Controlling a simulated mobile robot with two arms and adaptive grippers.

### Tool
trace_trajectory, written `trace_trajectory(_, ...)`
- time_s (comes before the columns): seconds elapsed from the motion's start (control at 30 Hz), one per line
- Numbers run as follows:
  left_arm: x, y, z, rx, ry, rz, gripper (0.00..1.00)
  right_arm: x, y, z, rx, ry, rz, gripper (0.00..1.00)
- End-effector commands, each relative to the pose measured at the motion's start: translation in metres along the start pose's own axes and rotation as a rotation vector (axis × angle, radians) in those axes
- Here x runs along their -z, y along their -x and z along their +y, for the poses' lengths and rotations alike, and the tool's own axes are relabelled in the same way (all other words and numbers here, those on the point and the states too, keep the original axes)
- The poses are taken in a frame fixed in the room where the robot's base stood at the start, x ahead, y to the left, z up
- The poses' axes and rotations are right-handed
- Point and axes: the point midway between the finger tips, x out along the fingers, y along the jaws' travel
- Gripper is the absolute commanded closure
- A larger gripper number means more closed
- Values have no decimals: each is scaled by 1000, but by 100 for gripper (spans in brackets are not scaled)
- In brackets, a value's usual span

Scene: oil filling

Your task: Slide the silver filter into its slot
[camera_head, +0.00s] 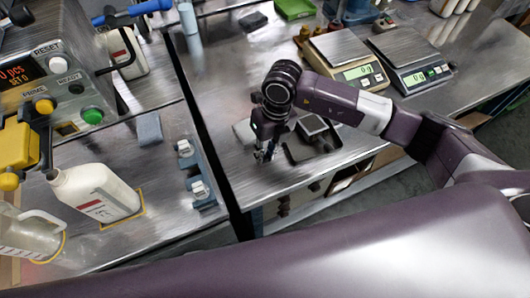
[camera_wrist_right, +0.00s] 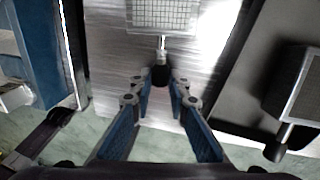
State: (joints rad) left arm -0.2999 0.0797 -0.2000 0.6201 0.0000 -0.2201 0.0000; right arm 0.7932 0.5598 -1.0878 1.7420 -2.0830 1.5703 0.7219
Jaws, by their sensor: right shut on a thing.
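My right gripper (camera_head: 265,154) is low over the front left part of the right-hand metal table. In the right wrist view its fingers (camera_wrist_right: 161,84) are closed on the black knob (camera_wrist_right: 160,75) of a silver filter. The filter's mesh plate (camera_wrist_right: 163,14) points away from the fingers, with its far end cut off by the top edge. In the head view the gripper and wrist partly hide this spot. I cannot make out the filter's slot in either view. My left gripper is in neither view.
A black tray (camera_head: 292,153) holding another mesh filter (camera_head: 312,125) lies just right of my gripper; that filter also shows in the wrist view (camera_wrist_right: 307,85). Two scales (camera_head: 340,46) stand behind. Left, across a dark gap, are blue fixtures (camera_head: 197,172) and a white jug (camera_head: 95,193).

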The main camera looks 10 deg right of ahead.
Motion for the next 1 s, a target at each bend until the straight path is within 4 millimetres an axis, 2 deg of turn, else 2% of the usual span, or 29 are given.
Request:
trace_trajectory(0.03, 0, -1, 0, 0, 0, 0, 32, 0, -1, 0, 0, 0, 0, 82)
trace_trajectory(0.17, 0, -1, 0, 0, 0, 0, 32, 0, -1, 0, 0, -1, 0, 68)
trace_trajectory(0.2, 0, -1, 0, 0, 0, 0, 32, 0, -1, 0, 0, -1, 0, 67)
trace_trajectory(0.57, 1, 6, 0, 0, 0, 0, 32, 0, 1, 0, 0, -1, 2, 67)
trace_trajectory(0.83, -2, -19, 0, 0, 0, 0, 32, -2, 44, -1, 1, 1, -5, 67)
trace_trajectory(1.0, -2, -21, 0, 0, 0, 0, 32, -1, 69, -1, 0, -1, -3, 67)
